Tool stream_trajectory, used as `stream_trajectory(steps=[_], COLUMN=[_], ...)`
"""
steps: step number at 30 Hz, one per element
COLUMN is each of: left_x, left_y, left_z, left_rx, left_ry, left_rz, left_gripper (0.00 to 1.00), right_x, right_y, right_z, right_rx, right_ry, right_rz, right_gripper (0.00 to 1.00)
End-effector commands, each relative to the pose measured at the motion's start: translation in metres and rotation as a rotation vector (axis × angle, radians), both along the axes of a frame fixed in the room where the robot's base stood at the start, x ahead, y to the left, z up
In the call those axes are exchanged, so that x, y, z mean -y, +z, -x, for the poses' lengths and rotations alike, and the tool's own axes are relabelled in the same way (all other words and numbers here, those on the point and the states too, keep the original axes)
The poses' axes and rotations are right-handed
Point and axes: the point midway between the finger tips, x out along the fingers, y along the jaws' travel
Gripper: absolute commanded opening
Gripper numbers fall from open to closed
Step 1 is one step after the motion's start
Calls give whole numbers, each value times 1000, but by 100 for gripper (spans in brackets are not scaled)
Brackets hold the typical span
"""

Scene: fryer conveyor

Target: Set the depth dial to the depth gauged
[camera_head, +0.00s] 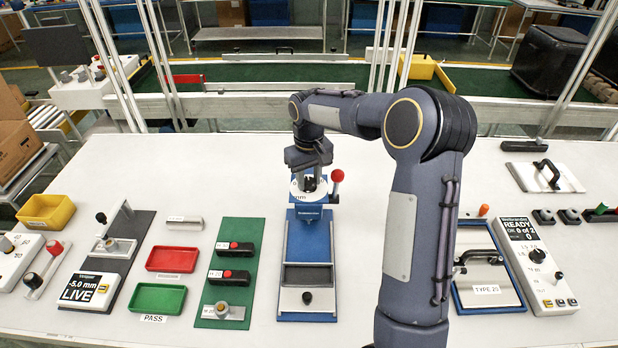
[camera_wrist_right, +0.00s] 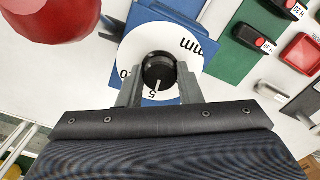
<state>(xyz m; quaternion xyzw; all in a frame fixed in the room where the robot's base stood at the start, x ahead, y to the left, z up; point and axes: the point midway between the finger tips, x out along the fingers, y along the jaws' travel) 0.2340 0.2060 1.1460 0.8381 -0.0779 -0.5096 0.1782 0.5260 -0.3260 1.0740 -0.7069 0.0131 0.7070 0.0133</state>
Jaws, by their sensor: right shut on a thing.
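The depth dial is a white disc (camera_wrist_right: 192,68) with "mm", a "5" and a "0" visible on its face, and a black knob (camera_wrist_right: 158,70) in its middle. It sits on top of a blue device (camera_head: 308,240). My right gripper (camera_head: 310,183) reaches down over the dial, and its fingers (camera_wrist_right: 158,85) are shut on the black knob from both sides. A white line on the knob points towards the "5". The depth gauge display (camera_head: 86,291) at the left reads "-5.0 mm" and "LIVE". My left gripper is not in view.
A red ball lever (camera_head: 337,176) stands just right of the dial. A green mat (camera_head: 245,255) with black and red blocks, a red tray (camera_head: 172,259) and a green tray (camera_head: 158,298) lie left. A counter panel (camera_head: 535,265) reading "READY" stands right.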

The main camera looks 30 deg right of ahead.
Motion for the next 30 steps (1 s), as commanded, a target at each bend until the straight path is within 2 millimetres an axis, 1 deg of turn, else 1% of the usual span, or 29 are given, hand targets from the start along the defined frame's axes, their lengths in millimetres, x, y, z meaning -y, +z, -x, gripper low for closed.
stream_trajectory(steps=[14, 15, 19, 27, 30], left_x=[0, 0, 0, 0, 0], left_y=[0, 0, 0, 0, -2], left_z=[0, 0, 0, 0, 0], left_rx=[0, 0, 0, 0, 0], left_ry=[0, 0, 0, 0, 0], left_rz=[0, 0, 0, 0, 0], left_gripper=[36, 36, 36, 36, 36], right_x=[0, 0, 0, 0, 0], right_y=[1, 1, 0, 1, 7], right_z=[0, 0, 0, 0, -1], right_rx=[2, 2, 1, 1, 3], right_ry=[11, 11, 11, 11, 11], right_rz=[0, 0, 0, 0, 1], right_gripper=[9, 37, 54, 54, 54])
